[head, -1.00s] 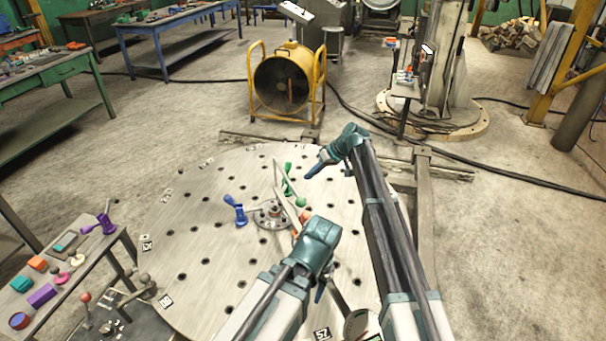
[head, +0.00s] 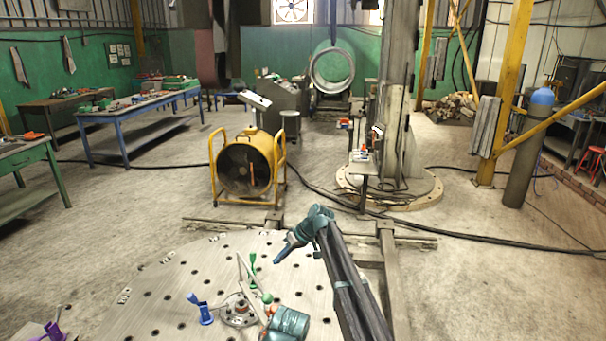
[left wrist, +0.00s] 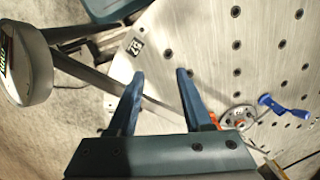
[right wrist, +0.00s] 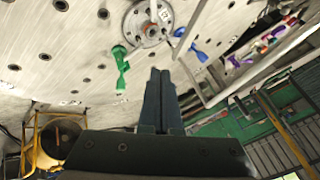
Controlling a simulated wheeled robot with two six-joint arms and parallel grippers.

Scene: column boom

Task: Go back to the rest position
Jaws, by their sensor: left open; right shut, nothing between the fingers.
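My right gripper (head: 276,261) hangs over the round perforated metal table (head: 160,290), pointing left and down. In the right wrist view its fingers (right wrist: 160,74) are together with nothing between them. My left gripper's teal housing (head: 288,322) shows at the bottom edge of the head view, its fingers hidden there. In the left wrist view its two fingers (left wrist: 160,75) stand apart and empty above the table. A blue-handled clamp (head: 204,311) and a green-handled clamp (head: 254,268) stand by the table's hub (head: 238,312).
A yellow-framed fan (head: 246,165) stands behind the table. A column on a round base (head: 388,188) stands behind to the right, with cables on the floor. Workbenches (head: 150,108) line the left. A purple-handled item (head: 54,331) is at lower left. Open floor lies at right.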

